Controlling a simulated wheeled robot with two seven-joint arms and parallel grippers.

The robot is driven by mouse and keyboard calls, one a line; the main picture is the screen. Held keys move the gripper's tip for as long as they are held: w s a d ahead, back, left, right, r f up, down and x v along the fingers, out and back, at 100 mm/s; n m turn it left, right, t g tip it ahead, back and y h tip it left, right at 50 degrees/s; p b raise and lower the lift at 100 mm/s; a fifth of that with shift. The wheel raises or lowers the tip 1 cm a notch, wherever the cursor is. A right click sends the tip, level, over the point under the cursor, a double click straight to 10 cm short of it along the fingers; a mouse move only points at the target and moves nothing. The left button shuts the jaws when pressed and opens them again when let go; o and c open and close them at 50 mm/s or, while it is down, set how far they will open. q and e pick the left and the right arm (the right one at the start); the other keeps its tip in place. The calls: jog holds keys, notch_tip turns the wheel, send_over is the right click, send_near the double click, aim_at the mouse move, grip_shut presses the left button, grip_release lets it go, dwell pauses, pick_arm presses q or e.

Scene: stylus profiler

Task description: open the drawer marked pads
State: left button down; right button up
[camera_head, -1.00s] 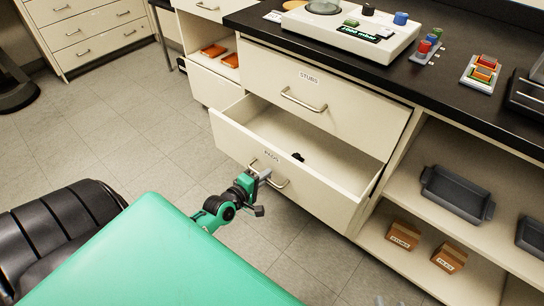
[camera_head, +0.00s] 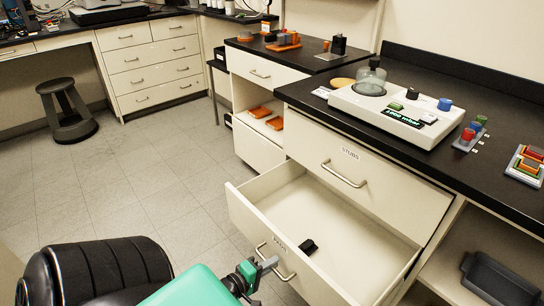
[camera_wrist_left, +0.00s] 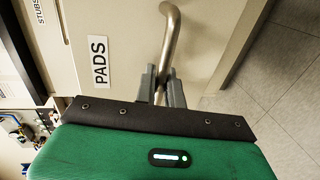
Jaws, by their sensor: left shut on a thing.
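The drawer marked PADS (camera_head: 250,216) is the lower cream drawer in the head view, and it stands pulled out with its inside showing. A small black thing (camera_head: 308,246) lies on its floor near the front. My left gripper (camera_head: 266,268) is at the drawer's bar handle (camera_head: 285,271). In the left wrist view the two grey fingers (camera_wrist_left: 162,84) are shut on the metal handle (camera_wrist_left: 171,28), beside the PADS label (camera_wrist_left: 99,62). The drawer marked STUBS (camera_head: 400,190), just above, is closed. My right gripper is not in view.
The black worktop (camera_head: 300,92) above carries a white instrument (camera_head: 395,117) and small coloured pieces. An open shelf with a grey tray (camera_head: 500,280) is at the right. A black stool (camera_head: 68,110) stands at the far left. Grey floor is clear left of the drawer.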

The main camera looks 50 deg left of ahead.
pick_arm(q)
jog(key=c, duration=1.6)
grip_release()
jog(key=shift+o, duration=0.2)
